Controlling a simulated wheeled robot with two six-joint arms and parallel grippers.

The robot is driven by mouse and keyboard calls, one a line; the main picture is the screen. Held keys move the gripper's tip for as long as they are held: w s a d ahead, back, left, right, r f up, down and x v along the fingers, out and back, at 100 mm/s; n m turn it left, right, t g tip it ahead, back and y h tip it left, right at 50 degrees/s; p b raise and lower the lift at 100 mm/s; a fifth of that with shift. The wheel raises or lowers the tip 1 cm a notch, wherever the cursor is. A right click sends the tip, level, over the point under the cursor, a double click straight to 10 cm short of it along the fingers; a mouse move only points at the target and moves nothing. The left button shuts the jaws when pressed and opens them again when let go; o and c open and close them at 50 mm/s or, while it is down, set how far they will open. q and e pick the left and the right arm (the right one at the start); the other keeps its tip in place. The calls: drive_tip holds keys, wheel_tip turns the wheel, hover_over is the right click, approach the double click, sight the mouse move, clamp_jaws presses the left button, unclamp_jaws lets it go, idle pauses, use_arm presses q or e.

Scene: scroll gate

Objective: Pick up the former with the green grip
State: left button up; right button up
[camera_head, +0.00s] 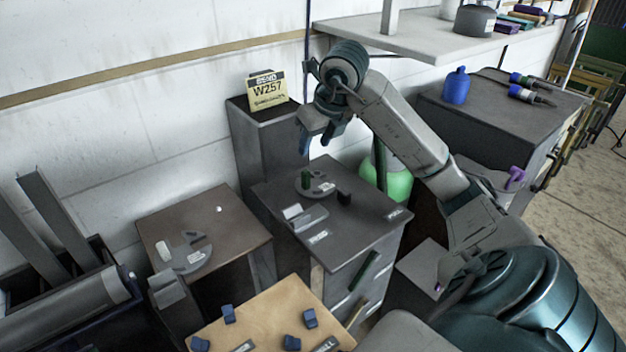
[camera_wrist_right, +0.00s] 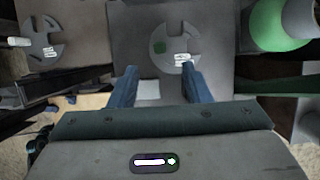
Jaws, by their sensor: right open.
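The former with the green grip (camera_head: 318,190) is a grey notched disc with a pale label, lying flat on the dark cabinet top. Its green grip (camera_head: 306,180) stands up at its left side. In the right wrist view the former (camera_wrist_right: 180,46) and its green grip (camera_wrist_right: 159,47) lie beyond the fingertips. My right gripper (camera_head: 317,142) is open and empty, its blue fingers above the former and apart from it; they also show in the wrist view (camera_wrist_right: 158,72). My left gripper is not in view.
A similar former (camera_head: 190,260) with a white grip lies on the brown table at left. A light block (camera_head: 304,216) and a small black block (camera_head: 344,197) share the dark cabinet top (camera_head: 345,245). A taller cabinet with a yellow W257 sign (camera_head: 267,89) stands behind. A green tank (camera_head: 392,182) stands at right.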

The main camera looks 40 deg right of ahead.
sight(307, 172)
drive_tip(key=b+x, duration=0.1)
drive_tip(key=x, duration=0.4)
drive_tip(key=shift+f, duration=0.45)
drive_tip(key=shift+w+f, duration=0.15)
drive_tip(key=shift+f, duration=0.35)
drive_tip(key=x, duration=0.5)
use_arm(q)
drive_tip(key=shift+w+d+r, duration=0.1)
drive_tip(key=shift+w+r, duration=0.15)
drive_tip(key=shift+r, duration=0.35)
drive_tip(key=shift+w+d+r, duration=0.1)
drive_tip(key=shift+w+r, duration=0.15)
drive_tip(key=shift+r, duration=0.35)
use_arm(e)
drive_tip(key=shift+s+r, duration=0.1)
drive_tip(key=shift+s, duration=0.1)
clamp_jaws()
